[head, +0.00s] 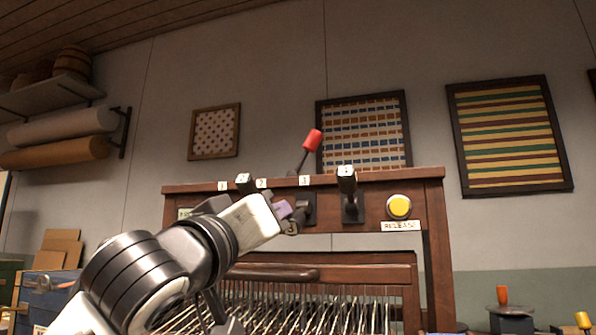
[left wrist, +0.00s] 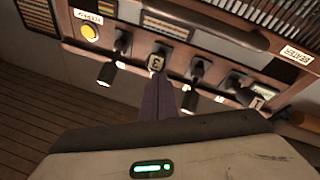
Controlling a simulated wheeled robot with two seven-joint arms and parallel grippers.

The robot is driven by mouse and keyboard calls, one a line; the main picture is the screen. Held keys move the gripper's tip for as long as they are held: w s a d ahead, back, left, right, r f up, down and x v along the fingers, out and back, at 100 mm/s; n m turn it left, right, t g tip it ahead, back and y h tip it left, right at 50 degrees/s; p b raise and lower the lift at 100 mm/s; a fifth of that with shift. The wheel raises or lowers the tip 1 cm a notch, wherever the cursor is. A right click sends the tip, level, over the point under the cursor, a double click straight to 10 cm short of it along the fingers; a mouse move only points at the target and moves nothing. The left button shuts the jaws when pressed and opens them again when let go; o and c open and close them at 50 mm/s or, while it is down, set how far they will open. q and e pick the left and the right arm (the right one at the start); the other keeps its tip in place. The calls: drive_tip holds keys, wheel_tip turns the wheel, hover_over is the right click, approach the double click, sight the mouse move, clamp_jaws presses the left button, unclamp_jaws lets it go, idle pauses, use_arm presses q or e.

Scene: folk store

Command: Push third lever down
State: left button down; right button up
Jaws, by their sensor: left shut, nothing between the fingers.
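The cap also shows in the left wrist view (left wrist: 156,62). My left gripper (head: 283,209) has purple fingers, shut and empty, just above this cap. In the left wrist view the fingertips (left wrist: 161,82) are right at the cap; whether they touch, I cannot tell. The lever to its right (head: 347,180) and a lever to its left (head: 243,181) stand raised. My right gripper is not in view.
The levers sit on a wooden loom (head: 430,230). A yellow button (head: 399,207) labelled RELEASE is at the right of the panel. A red-knobbed lever (head: 313,141) rises behind the top rail. Metal rods (head: 330,307) fill the space below.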

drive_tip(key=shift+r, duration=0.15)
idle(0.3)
